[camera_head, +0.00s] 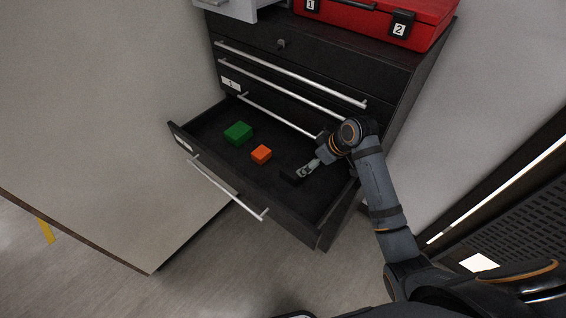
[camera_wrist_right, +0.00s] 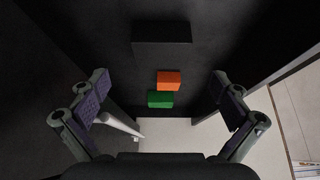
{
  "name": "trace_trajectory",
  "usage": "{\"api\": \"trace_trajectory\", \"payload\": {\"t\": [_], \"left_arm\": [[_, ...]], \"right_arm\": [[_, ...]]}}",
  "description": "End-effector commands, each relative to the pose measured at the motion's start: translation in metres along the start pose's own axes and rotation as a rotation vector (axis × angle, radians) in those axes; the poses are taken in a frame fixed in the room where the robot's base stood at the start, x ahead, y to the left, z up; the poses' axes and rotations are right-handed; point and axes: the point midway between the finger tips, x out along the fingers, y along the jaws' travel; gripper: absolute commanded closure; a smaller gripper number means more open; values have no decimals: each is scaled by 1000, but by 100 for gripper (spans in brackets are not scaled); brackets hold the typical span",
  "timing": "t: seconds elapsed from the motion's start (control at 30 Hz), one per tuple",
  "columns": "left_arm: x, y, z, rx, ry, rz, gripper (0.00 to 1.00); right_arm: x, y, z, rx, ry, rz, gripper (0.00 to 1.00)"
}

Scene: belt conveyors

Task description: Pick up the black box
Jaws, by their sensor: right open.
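The black box (camera_head: 291,176) lies in the open drawer, dark against the dark drawer floor, right of the orange block. In the right wrist view the black box (camera_wrist_right: 162,38) is at the top centre, beyond the fingertips and not between them. My right gripper (camera_head: 305,171) reaches into the drawer from the right, just above and beside the box. In the wrist view my right gripper (camera_wrist_right: 160,78) has its fingers wide apart with nothing held. Contact with the box cannot be told. My left gripper is not in view.
An orange block (camera_head: 261,154) and a green block (camera_head: 238,133) lie in the open drawer (camera_head: 243,187), whose walls surround them. A bar handle (camera_head: 228,188) is on its front. Closed drawers and a red case (camera_head: 372,22) are above. A pale panel stands at left.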

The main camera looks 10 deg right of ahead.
Motion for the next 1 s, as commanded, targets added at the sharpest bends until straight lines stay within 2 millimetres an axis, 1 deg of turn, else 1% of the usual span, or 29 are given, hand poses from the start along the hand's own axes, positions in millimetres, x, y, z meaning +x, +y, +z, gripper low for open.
{"api": "trace_trajectory", "payload": {"t": [0.03,0.1,0.2,0.27,0.4,0.53,0.63,0.73,0.8,0.87,0.9,1.0], "left_arm": [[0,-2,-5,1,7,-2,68],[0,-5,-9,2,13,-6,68],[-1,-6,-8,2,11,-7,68],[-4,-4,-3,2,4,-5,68],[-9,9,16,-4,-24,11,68],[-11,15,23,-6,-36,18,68],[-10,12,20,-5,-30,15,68],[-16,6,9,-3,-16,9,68],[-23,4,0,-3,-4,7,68],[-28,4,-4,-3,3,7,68],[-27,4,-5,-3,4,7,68],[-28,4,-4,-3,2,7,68]], "right_arm": [[-1,3,-5,-10,6,-5,0],[-2,4,-8,-17,10,-9,0],[2,4,-8,-16,10,-12,0],[10,3,-9,-13,10,-15,0],[35,3,-9,-13,9,-13,0],[49,3,-9,-16,9,-11,0],[52,3,-8,-16,9,-10,0],[57,1,-11,-13,10,-13,0],[68,-1,-13,-14,8,-14,0],[78,-3,-14,-13,8,-15,0],[86,-2,-13,-14,8,-12,0],[99,-2,-13,-14,9,-11,0]]}}
